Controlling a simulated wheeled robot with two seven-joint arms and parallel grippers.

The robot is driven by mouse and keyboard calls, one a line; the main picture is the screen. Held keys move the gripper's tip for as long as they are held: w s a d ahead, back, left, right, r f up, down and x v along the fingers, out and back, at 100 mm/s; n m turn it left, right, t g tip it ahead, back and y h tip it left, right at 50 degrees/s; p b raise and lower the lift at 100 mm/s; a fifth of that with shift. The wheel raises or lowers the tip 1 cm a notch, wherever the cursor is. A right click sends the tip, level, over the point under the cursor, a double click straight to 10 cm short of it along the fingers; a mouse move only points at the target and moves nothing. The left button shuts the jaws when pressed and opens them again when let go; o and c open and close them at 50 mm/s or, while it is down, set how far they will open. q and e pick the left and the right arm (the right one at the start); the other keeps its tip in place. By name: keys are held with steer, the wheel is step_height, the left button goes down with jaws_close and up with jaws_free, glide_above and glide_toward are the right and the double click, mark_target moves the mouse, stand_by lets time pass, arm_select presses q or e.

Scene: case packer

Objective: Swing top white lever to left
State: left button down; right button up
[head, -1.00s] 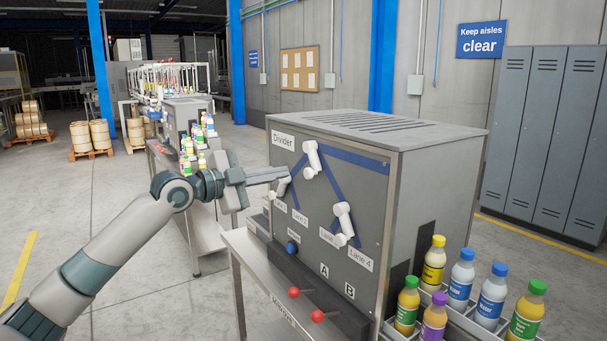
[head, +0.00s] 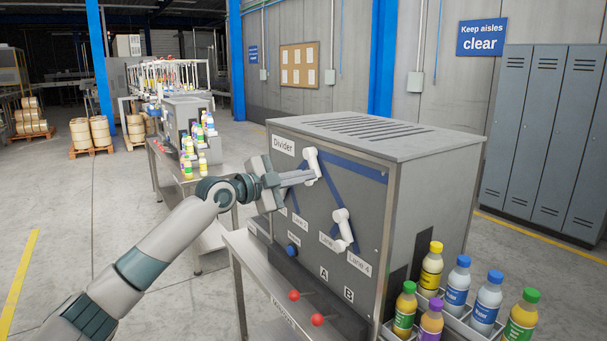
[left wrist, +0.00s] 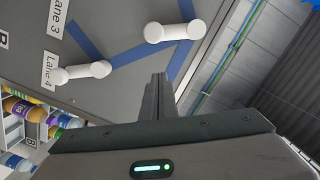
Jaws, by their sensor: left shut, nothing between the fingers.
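The top white lever (head: 311,160) sits on the grey Divider panel (head: 375,215), where the blue lines meet, tilted with its lower end to the right. It also shows in the left wrist view (left wrist: 175,31). My left gripper (head: 313,175) is shut and empty, its fingertips beside the lever's lower part in the head view. In the left wrist view the fingers (left wrist: 158,80) point at the panel near this lever, with a visible gap in the picture. The lower right white lever (head: 343,228) is clear of the gripper. The lower left lever is hidden behind my gripper. My right gripper is out of view.
A blue button (head: 293,250) and red-knobbed handles (head: 294,295) are below the panel. Capped bottles (head: 457,285) stand in lanes at the machine's right. Grey lockers (head: 540,145) stand behind. Open floor lies to the left.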

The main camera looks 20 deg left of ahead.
arm_select(q)
steer(key=w+f, duration=0.1)
steer(key=w, duration=0.1)
steer(key=w+a+f+p, duration=0.1)
steer(key=shift+w+a+f, duration=0.2)
steer(key=shift+w, duration=0.2)
stand_by(0.4)
